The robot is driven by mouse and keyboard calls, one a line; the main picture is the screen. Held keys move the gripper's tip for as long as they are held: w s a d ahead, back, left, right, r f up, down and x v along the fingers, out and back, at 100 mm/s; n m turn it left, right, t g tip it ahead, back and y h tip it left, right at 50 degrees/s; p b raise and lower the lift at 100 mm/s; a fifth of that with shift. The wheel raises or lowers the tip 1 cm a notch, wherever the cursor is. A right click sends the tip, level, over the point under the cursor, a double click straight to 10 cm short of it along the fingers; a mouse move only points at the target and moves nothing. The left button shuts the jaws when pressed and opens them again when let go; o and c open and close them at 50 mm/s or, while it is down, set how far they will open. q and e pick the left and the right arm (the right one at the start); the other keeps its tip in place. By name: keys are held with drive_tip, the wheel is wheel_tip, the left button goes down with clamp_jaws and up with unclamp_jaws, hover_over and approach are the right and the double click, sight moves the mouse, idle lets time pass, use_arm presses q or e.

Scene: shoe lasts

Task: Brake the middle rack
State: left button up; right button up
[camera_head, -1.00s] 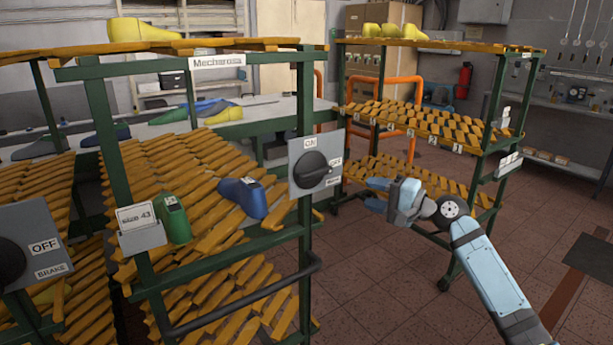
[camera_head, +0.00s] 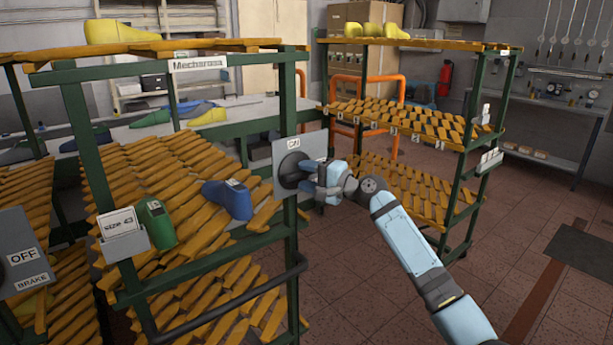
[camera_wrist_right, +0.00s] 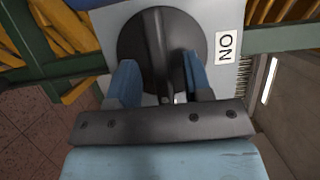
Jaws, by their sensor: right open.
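The middle rack (camera_head: 289,230) has green posts and slanted yellow slats. A grey switch panel (camera_head: 284,149) with a black round knob (camera_head: 294,168) is fixed to its right front post. An ON label (camera_head: 293,142) shows at the top of the panel; the lower right of the panel is hidden behind my gripper. My right gripper (camera_head: 310,180) is at the knob. In the right wrist view its two blue fingers (camera_wrist_right: 160,88) stand open on either side of the ridge of the knob (camera_wrist_right: 160,40); contact cannot be told. My left gripper is not in view.
A second grey panel (camera_head: 22,262) with OFF and BRAKE labels is at the left edge. A blue shoe last (camera_head: 228,197) and a green one (camera_head: 157,223) rest on the middle rack. Another rack (camera_head: 420,125) stands at the right, with open floor (camera_head: 370,290) in front.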

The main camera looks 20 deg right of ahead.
drive_tip(key=shift+w+a, duration=0.1)
drive_tip(key=shift+c, duration=0.3)
clamp_jaws()
